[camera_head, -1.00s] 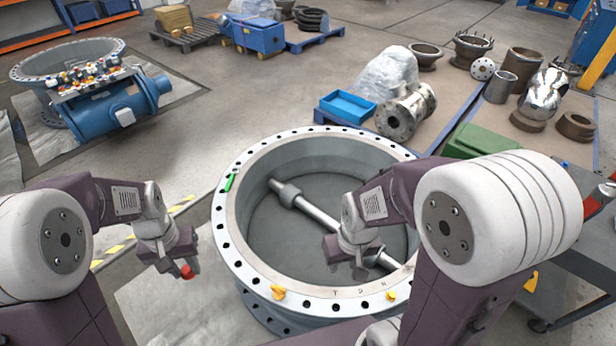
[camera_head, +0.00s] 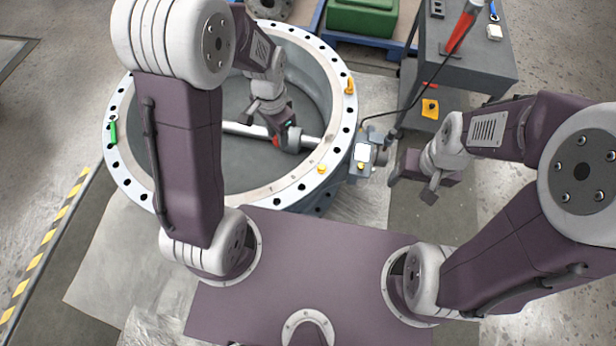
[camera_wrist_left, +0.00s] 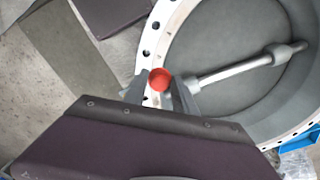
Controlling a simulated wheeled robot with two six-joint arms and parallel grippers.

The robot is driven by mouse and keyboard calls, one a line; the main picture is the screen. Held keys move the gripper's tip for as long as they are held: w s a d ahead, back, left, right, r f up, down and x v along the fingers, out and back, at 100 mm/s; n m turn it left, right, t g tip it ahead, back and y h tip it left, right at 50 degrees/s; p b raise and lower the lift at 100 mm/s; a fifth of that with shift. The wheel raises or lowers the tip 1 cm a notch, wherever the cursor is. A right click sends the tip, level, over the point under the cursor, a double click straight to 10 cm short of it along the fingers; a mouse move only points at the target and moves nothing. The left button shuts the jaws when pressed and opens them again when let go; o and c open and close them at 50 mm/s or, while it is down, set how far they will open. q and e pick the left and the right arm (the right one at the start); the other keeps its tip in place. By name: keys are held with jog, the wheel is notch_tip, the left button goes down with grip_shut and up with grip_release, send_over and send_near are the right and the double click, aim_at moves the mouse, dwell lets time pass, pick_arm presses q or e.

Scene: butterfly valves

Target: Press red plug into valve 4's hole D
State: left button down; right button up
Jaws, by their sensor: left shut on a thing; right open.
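My left gripper (camera_head: 281,137) is shut on the red plug (camera_wrist_left: 160,79). In the head view it hangs over the inside of the large round valve (camera_head: 118,172), near its shaft. In the left wrist view the plug's round red face shows between the fingers, in front of the valve's white flange (camera_wrist_left: 146,69). Faint letters are marked on the near part of the flange, but I cannot tell which hole is D. A gap between plug and flange cannot be judged. My right gripper (camera_head: 430,194) is open and empty, right of the valve.
Yellow pieces (camera_head: 322,169) and (camera_head: 350,86) and a green piece (camera_head: 113,131) sit on the flange. A grey box (camera_head: 362,158) is at the valve's right side. A dark cart (camera_head: 470,60) stands at the upper right. Floor is free at the left.

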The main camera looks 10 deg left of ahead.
pick_arm(q)
jog(key=d+f+m+b, duration=0.2)
jog(key=f+m+b, duration=0.3)
jog(key=f, duration=0.4)
jog(key=d+f+m+b, duration=0.2)
jog(key=f+m+b, duration=0.4)
jog(key=f+m, duration=0.2)
jog(key=d+f+m+b, duration=0.2)
jog(key=f+m+b, duration=0.3)
jog(key=f, duration=0.5)
jog(key=shift+s+m, duration=0.1)
jog(key=shift+m, duration=0.8)
pick_arm(e)
notch_tip(320, 180, down, 18)
jog(key=shift+f, duration=0.2)
pick_arm(q)
jog(key=shift+a+f, duration=0.1)
jog(key=shift+a, duration=0.05)
pick_arm(e)
jog(key=shift+w+r, duration=0.1)
jog(key=shift+r, duration=0.25)
pick_arm(q)
jog(key=shift+f, duration=0.1)
pick_arm(e)
jog(key=shift+f, duration=0.1)
